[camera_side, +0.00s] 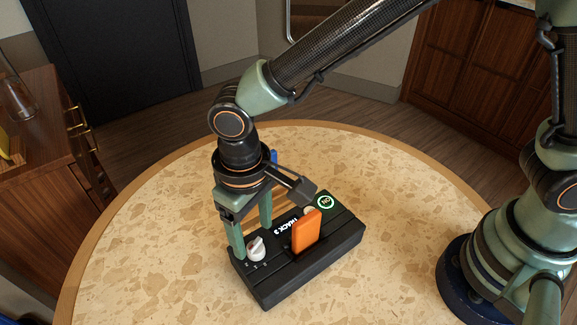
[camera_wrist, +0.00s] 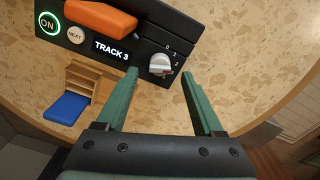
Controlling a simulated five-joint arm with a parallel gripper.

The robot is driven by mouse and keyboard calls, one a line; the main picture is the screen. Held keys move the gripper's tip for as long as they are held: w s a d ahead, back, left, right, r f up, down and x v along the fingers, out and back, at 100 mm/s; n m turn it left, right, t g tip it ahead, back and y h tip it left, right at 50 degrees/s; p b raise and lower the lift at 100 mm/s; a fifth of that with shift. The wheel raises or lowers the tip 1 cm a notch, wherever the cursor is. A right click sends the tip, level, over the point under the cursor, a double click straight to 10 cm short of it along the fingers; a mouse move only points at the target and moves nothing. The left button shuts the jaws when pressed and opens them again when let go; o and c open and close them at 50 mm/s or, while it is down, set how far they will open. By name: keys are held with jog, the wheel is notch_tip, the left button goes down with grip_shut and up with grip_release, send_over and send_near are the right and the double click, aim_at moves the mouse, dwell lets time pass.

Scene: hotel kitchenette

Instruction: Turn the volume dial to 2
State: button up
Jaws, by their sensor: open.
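The volume dial is a white knob (camera_side: 256,248) at the left end of a black player box (camera_side: 300,276). In the wrist view the dial (camera_wrist: 160,64) has small numbers along its right side, and a red mark shows at its lower right edge, near the lower numbers. The exact setting is too small to read surely. My gripper (camera_side: 251,243) points down by the dial, its green fingers open and empty. In the wrist view my gripper (camera_wrist: 164,73) has its fingertips apart, just short of the dial on either side; contact is not visible.
The box carries an upright orange slab (camera_side: 306,232), a lit green ON button (camera_side: 325,202), a NEXT button (camera_wrist: 75,34) and a TRACK 3 display (camera_wrist: 111,50). A small wooden item with a blue part (camera_wrist: 64,108) stands close behind. The round table (camera_side: 150,262) is otherwise clear.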

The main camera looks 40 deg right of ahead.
aim_at(255, 242)
notch_tip(255, 242, up, 9)
jog(key=shift+f, duration=0.15)
dwell(0.4)
jog(key=w+d+r+m+t+y, duration=0.1)
jog(key=w+d+r, duration=0.15)
jog(key=d, duration=0.55)
jog(key=w+d+r+m+t, duration=0.1)
jog(key=d+r+t, duration=0.15)
jog(key=d, duration=0.65)
jog(key=s+d+r+m+t+h, duration=0.1)
jog(key=s+d+m+t, duration=0.1)
jog(key=d, duration=1.1)
jog(key=shift+s+d+r, duration=0.15)
jog(key=shift+s+r, duration=0.15)
jog(key=shift+s, duration=0.3)
